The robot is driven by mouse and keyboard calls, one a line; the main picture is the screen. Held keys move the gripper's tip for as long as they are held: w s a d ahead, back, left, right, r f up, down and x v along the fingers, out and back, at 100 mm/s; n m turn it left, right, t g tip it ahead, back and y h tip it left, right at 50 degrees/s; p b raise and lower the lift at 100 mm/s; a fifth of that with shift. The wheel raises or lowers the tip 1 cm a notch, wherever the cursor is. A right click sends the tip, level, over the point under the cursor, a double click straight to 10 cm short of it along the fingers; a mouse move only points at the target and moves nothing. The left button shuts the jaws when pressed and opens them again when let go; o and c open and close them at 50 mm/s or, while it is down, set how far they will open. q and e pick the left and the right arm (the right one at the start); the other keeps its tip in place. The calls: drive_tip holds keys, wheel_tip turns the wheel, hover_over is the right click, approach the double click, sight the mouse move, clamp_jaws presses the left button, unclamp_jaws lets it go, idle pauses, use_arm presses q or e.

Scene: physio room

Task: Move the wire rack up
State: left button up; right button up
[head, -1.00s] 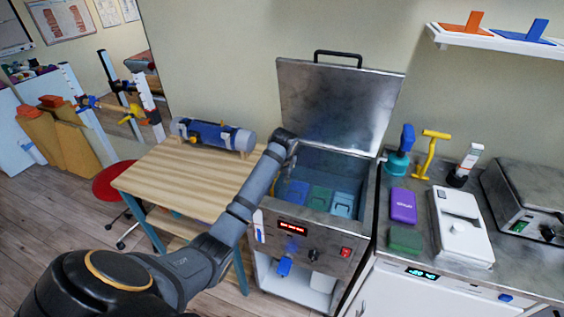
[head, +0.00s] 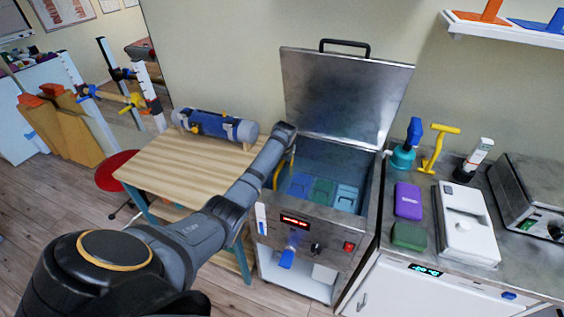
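An open steel heating tank (head: 318,222) stands right of the wooden table. Several blue and green packs (head: 322,190) lie low inside it. The wires of the rack under or around them are too small to make out. A thin yellow bar (head: 277,176) stands at the tank's left inner side and may be a handle of the rack. My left gripper (head: 290,153) reaches over the tank's left rear corner, just above this bar. Its fingers are small and dark, so I cannot tell whether they are open or touch the bar. My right gripper is out of view.
The tank's lid (head: 345,97) is raised behind it. The wooden table (head: 190,172) carries a blue roll (head: 215,126). The counter at right holds a purple box (head: 408,200), a green block (head: 409,236) and a white device (head: 466,225). A red stool (head: 112,178) stands at left.

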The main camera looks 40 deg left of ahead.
use_arm(q)
drive_tip(key=shift+f, duration=0.1)
clamp_jaws()
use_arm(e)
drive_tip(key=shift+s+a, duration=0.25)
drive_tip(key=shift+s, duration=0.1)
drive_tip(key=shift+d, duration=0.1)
